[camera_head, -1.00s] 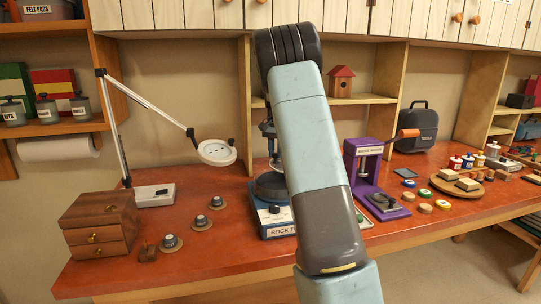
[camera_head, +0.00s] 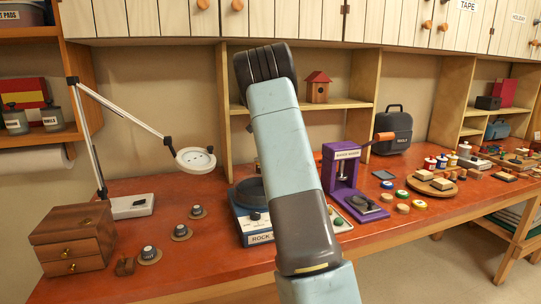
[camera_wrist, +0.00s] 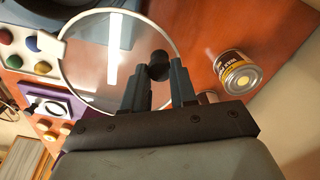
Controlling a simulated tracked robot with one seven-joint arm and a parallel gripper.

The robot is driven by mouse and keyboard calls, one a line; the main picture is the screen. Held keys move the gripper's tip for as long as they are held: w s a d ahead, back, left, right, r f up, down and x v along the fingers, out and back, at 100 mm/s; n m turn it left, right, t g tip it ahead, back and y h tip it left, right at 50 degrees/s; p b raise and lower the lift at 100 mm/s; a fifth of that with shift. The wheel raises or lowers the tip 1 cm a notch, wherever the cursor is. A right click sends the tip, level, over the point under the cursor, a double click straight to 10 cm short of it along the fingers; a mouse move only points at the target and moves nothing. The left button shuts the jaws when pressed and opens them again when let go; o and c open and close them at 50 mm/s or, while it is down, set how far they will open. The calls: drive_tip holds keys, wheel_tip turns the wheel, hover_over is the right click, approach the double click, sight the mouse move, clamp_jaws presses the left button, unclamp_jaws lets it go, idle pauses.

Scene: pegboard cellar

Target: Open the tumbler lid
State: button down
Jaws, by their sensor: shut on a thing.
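The rock tumbler (camera_head: 250,222) is a blue machine with a dark round barrel, standing on the red-brown bench and partly covered by my arm in the head view. The tumbler lid (camera_wrist: 95,80) is a clear round disc with a pale rim and a black knob (camera_wrist: 158,58), seen in the wrist view. My gripper (camera_wrist: 158,78) is shut on this knob. Red bench top shows through the lid, which appears held up off the barrel. A dark curved rim, probably the barrel, shows at the top left. My gripper is hidden behind my arm in the head view.
A purple press (camera_head: 344,168) stands right of the tumbler. A magnifier lamp (camera_head: 195,159), dark knobs (camera_head: 149,253) and a wooden drawer box (camera_head: 73,240) are to the left. A labelled can (camera_wrist: 238,72) is beside the lid. Bare bench lies left of the tumbler.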

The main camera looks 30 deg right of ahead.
drive_tip(key=shift+s+d+f, duration=0.1)
drive_tip(key=shift+s+f, duration=0.2)
drive_tip(key=c, duration=0.9)
unclamp_jaws()
drive_tip(key=shift+r, duration=0.15)
drive_tip(key=shift+w+r, duration=0.1)
wheel_tip(320, 180, up, 14)
drive_tip(key=shift+f, duration=0.2)
